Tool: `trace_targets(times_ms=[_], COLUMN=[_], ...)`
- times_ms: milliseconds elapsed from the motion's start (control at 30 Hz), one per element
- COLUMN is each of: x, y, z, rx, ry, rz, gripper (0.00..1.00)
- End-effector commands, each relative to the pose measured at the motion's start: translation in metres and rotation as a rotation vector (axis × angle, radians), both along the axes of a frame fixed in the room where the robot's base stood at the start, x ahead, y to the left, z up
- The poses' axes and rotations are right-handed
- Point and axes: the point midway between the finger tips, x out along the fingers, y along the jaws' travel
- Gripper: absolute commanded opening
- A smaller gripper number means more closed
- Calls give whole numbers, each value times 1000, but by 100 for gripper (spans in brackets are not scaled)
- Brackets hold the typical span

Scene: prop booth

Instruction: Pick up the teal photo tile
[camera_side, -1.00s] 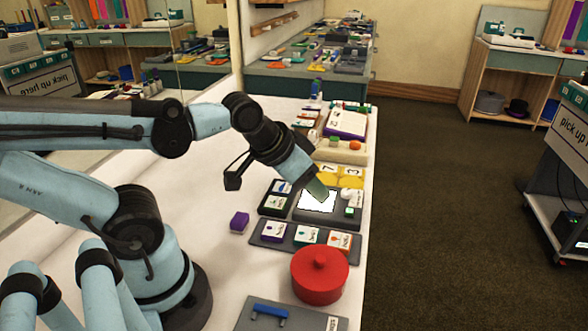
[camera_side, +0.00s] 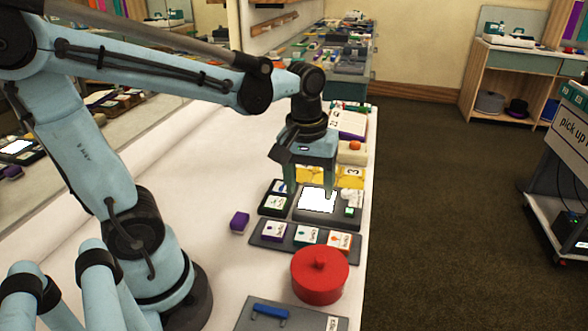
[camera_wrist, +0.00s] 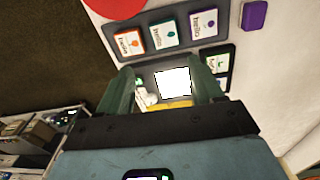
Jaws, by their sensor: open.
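The teal photo tile (camera_side: 308,236), a white-faced tile with teal edge and mark, lies in the middle of a grey tray (camera_side: 262,242), between a purple-edged tile (camera_side: 274,231) and an orange-edged tile (camera_side: 340,240). It also shows in the wrist view (camera_wrist: 167,34), above the fingers. My gripper (camera_side: 307,178) is open and points down over the grey pad with a bright white square (camera_side: 317,201), behind the tile tray. In the wrist view my gripper (camera_wrist: 163,80) has its fingers apart with nothing held between them; the white square shows beyond them.
A red lidded pot (camera_side: 319,275) stands close in front of the tray. A purple block (camera_side: 239,222) sits to its left. A dark tray with a green-marked tile (camera_side: 275,202) and yellow number tiles (camera_side: 349,172) lie behind. The table's left part is clear.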

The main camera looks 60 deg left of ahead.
Motion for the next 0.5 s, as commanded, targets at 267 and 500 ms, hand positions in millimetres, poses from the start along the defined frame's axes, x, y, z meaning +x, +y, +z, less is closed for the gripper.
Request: trace_targets(times_ms=[267,500], x=[1,2], y=[2,2], z=[-10,-40], rx=[-6,-6], ry=[75,72], rz=[100,97], gripper=[66,66])
